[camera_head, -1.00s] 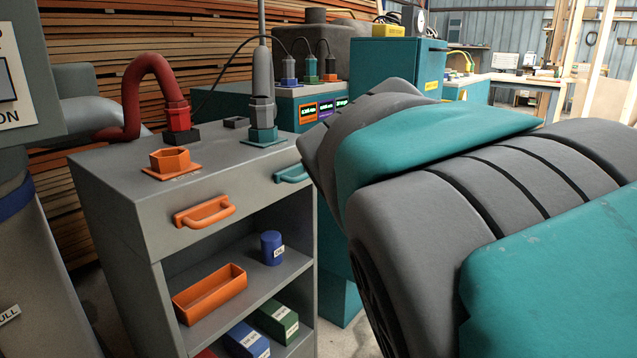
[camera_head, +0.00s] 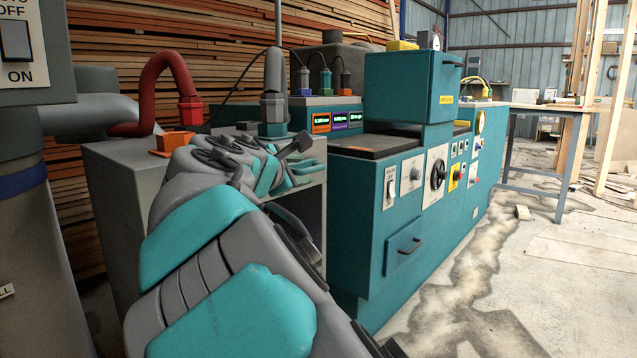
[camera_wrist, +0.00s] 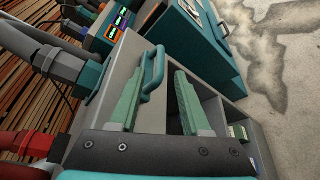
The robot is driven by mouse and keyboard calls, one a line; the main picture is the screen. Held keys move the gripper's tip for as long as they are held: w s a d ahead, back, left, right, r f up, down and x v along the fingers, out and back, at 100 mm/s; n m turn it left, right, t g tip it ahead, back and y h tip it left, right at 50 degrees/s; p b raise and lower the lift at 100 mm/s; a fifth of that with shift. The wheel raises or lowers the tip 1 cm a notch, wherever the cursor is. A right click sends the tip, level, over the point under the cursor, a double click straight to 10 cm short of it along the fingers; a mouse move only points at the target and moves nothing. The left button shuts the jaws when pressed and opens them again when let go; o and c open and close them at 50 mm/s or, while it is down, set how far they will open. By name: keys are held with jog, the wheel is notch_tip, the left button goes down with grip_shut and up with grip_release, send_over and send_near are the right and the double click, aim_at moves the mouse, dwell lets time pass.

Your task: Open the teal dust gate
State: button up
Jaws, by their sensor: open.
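The teal dust gate's handle (camera_wrist: 158,63) is a teal bar on the front of the grey cabinet, seen in the wrist view. My gripper (camera_wrist: 161,72) is open, its two green fingers reaching toward the handle. The handle lies between the fingertips, closer to the left finger, which covers part of its lower end. I cannot tell whether they touch. In the head view my gripper (camera_head: 305,172) is at the cabinet's upper front and the handle is hard to make out there. The teal hose port (camera_head: 272,129) sits on the cabinet top above.
An orange port (camera_head: 176,142) and a red hose (camera_head: 172,62) are on the cabinet top. A teal machine (camera_head: 400,200) with knobs and a drawer stands close on the right. Open floor (camera_head: 520,270) lies beyond it. Cabinet shelves (camera_wrist: 208,108) are below the handle.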

aim_at(312, 170)
jog(key=b+x, duration=0.1)
jog(key=x, duration=0.6)
jog(key=shift+w+d, duration=0.25)
jog(key=shift+w, duration=0.1)
grip_shut()
jog(key=shift+f, duration=0.1)
dwell(1.0)
